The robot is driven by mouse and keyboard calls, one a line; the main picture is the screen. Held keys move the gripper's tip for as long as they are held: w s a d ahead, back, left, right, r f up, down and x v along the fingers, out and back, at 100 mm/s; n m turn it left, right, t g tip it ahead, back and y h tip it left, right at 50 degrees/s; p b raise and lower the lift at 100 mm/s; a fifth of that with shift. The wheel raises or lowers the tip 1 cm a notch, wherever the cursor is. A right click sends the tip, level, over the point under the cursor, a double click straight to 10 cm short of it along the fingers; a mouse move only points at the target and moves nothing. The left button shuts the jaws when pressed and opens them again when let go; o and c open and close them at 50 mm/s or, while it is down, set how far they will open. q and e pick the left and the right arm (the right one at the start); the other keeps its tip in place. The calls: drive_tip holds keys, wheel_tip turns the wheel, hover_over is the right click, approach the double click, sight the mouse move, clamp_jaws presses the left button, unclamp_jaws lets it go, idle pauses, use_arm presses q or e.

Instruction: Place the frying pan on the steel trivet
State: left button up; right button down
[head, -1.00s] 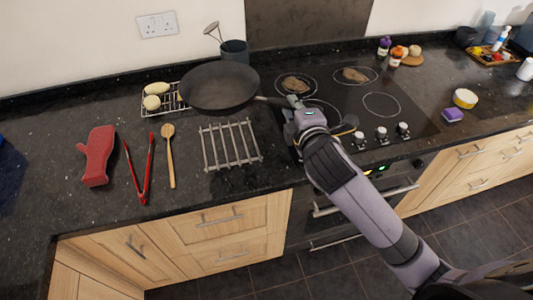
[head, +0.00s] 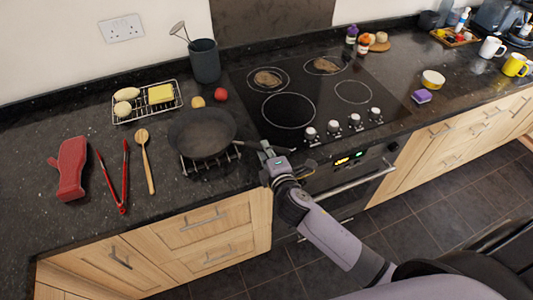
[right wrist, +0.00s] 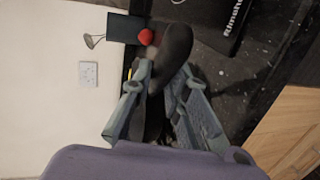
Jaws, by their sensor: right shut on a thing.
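The dark frying pan (head: 202,134) is level over the steel trivet (head: 187,166), covering most of it. Only ends of the trivet's bars show at the pan's front and right edges. I cannot tell whether the pan rests on the bars or hangs just above them. My right gripper (head: 264,153) is shut on the pan's handle, to the right of the pan. My left gripper is not in view.
The hob (head: 318,95) is right of the pan. Behind the pan are a wire rack (head: 147,112) with food, a red tomato (head: 220,95) and a utensil pot (head: 204,62).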

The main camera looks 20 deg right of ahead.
drive_tip(key=shift+w+f, duration=0.1)
drive_tip(key=shift+f, duration=0.4)
drive_tip(key=c, duration=1.6)
unclamp_jaws()
drive_tip(key=shift+f, duration=0.1)
drive_tip(key=shift+o, duration=0.2)
drive_tip(key=b+v, duration=0.2)
drive_tip(key=v, duration=1)
